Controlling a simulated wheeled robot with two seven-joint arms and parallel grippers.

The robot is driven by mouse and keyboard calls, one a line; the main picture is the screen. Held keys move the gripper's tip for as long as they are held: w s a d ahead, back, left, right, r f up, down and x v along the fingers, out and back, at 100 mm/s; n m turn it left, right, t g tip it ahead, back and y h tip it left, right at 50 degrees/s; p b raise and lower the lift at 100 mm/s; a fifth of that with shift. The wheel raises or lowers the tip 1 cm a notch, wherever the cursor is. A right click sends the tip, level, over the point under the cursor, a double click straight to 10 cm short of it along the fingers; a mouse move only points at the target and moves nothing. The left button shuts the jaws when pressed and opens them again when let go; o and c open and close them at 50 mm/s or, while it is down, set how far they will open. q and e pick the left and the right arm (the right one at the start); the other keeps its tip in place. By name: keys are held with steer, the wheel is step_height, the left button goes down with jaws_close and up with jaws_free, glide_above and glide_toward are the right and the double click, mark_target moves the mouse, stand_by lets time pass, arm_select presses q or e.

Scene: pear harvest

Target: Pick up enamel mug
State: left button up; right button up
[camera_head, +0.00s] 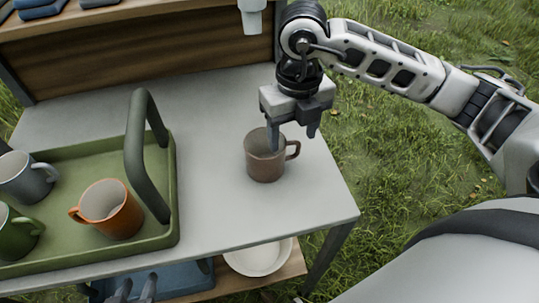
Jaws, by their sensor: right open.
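A brown mug (262,163) stands upright on the grey table (215,215), with its handle to the right. My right gripper (293,140) is over the mug's right side, open, fingers pointing down. Its left finger overlaps the mug's opening in the picture; its right finger is above and right of the handle. I cannot tell whether either finger touches the mug. An orange mug (111,211), a grey mug (22,177) and a green mug (17,236) are in the tray. Two dark tips at the bottom edge look like my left gripper (136,291); most of it is cut off.
The green tray (173,215) with a tall dark-green handle (139,150) fills the table's left part. A wooden back panel (150,55) rises behind. A white bowl (259,262) and a blue item (180,284) are on the shelf below. Grass lies to the right.

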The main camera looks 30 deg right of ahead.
mark_target(293, 141)
step_height(293, 141, down, 4)
steer(key=shift+s+f, duration=0.1)
steer(key=shift+f, duration=0.15)
jaws_close()
steer(key=shift+r, duration=0.15)
steer(key=shift+r, duration=0.3)
step_height(293, 141, up, 2)
steer(key=s+a+r+p, duration=0.1)
steer(key=s+a+r, duration=0.8)
steer(key=a+r, duration=0.1)
steer(key=shift+s, duration=0.35)
